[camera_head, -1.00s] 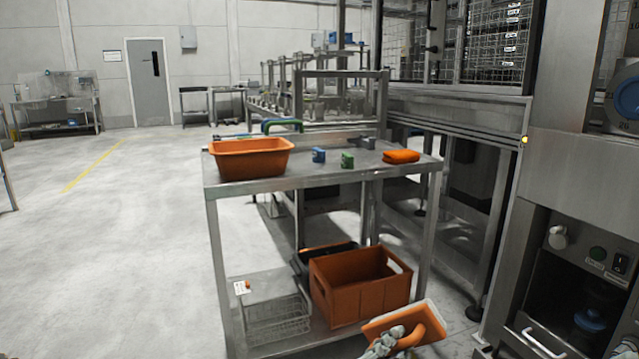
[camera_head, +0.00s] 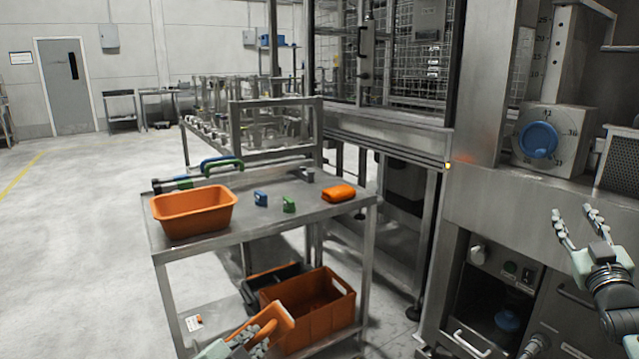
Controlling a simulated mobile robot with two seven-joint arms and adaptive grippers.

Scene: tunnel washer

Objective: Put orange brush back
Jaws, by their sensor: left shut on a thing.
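The orange brush (camera_head: 266,331) shows at the bottom of the head view, in front of the cart's lower shelf. My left gripper (camera_head: 262,340) is shut on its handle and holds it tilted; part of the gripper lies below the frame edge. My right gripper (camera_head: 577,226) is open and empty at the right, in front of the steel machine. The steel cart (camera_head: 270,222) carries an orange tub (camera_head: 193,212), a blue item (camera_head: 260,199), a green item (camera_head: 289,205) and a folded orange cloth-like item (camera_head: 339,193) on its top.
The lower shelf holds an orange crate (camera_head: 335,325) and a black bin (camera_head: 262,284). Long-handled tools (camera_head: 205,170) lie along the cart's back edge. The machine (camera_head: 500,200) with a blue dial (camera_head: 538,140) stands at right. Floor at left is clear.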

